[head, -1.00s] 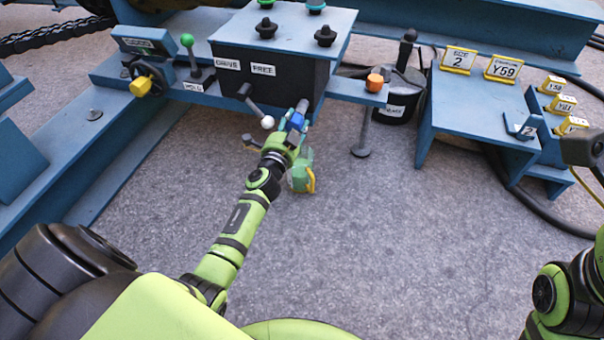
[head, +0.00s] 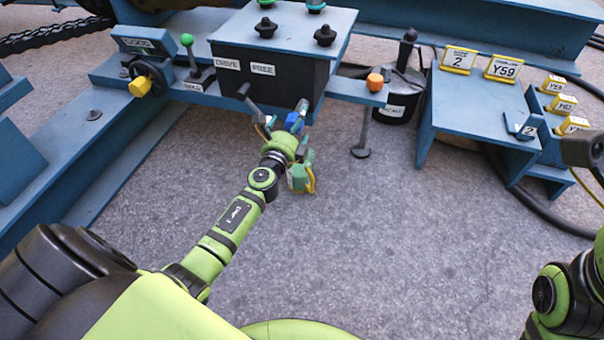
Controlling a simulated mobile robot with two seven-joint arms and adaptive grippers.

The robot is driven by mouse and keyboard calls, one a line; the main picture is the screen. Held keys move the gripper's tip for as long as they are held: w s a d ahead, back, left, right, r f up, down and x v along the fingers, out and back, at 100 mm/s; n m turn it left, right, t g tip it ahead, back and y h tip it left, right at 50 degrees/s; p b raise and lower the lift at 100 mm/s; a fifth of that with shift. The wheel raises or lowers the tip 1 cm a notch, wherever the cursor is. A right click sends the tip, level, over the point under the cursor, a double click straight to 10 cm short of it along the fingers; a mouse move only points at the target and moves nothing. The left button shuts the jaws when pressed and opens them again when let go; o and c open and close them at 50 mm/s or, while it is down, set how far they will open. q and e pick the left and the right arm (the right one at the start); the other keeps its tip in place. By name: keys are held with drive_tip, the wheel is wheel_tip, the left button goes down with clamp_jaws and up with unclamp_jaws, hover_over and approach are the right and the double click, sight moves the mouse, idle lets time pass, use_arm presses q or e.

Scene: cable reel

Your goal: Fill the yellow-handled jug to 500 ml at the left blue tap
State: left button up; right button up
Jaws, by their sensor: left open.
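The jug (head: 297,180) is small, greenish and see-through, with a yellow handle (head: 311,181) on its right side. It is upright below the front of the dark box, partly hidden by my left wrist; its water level cannot be read. A blue part (head: 292,121), which looks like the blue tap, shows between the fingers of my left gripper (head: 281,117). The gripper is open, its fingers spread on either side of that part. Whether it touches the part cannot be told. My right arm shows at the right edge, but I cannot make out its gripper.
A dark box (head: 270,88) labelled DRIVE and FREE has a lever (head: 246,92) left of my gripper. An orange knob (head: 375,82) sits on the blue rail to the right, above a post (head: 361,140). The grey floor (head: 390,240) in front is clear.

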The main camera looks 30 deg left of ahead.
use_arm(q)
drive_tip(key=shift+s, duration=0.1)
drive_tip(key=v, duration=0.5)
drive_tip(key=shift+s+d+p, duration=0.1)
drive_tip(key=shift+s+p, duration=0.3)
idle(0.6)
